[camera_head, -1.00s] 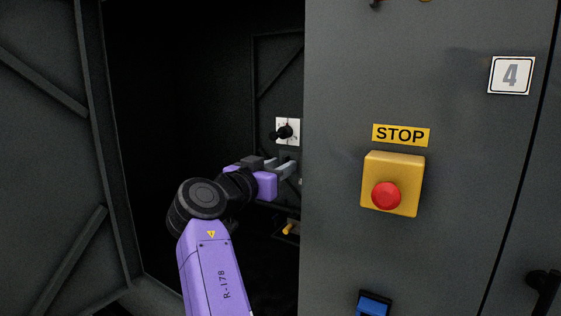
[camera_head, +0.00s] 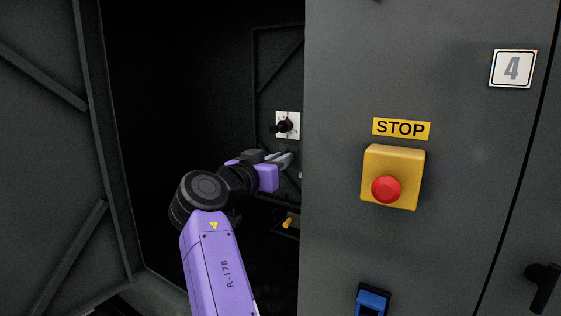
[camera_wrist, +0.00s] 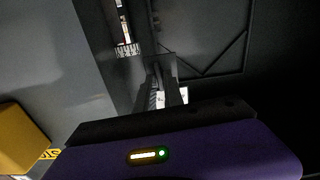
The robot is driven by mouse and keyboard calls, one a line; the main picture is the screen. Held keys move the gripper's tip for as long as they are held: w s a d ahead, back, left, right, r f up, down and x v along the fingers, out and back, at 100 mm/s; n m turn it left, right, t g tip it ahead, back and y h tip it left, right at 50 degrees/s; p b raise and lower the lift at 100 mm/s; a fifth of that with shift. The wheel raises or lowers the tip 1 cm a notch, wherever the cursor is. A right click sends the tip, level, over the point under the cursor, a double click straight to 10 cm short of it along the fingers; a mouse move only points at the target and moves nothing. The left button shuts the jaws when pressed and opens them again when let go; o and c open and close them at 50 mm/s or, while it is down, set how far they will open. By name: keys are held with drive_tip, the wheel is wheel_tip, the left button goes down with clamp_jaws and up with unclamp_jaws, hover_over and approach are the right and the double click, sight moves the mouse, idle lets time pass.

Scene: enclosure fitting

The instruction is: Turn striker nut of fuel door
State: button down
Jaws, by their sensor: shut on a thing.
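My gripper (camera_head: 289,158), on its purple and black wrist, reaches into the dark cabinet opening beside the grey front panel. Its two grey fingers are close together, and they also show in the wrist view (camera_wrist: 160,74). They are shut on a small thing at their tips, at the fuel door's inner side. It is most likely the striker nut, but the fingers and the dark hide its shape. The fuel door cannot be told clearly from the other dark panels.
A black knob on a white plate (camera_head: 294,118) sits just above my gripper. A yellow handle (camera_head: 288,222) is below. The grey panel (camera_head: 335,180), bearing a yellow STOP box (camera_head: 408,165) with a red button, stands close on the right. A braced door (camera_head: 45,150) is at left.

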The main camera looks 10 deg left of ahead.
drive_tip(key=n, duration=0.7)
drive_tip(key=n+p, duration=0.1)
drive_tip(key=n, duration=0.6)
drive_tip(key=n+p, duration=0.1)
drive_tip(key=n, duration=0.6)
drive_tip(key=shift+a+f+n, duration=0.2)
drive_tip(key=shift+f+n, duration=0.2)
idle(0.3)
drive_tip(key=c, duration=1.5)
unclamp_jaws()
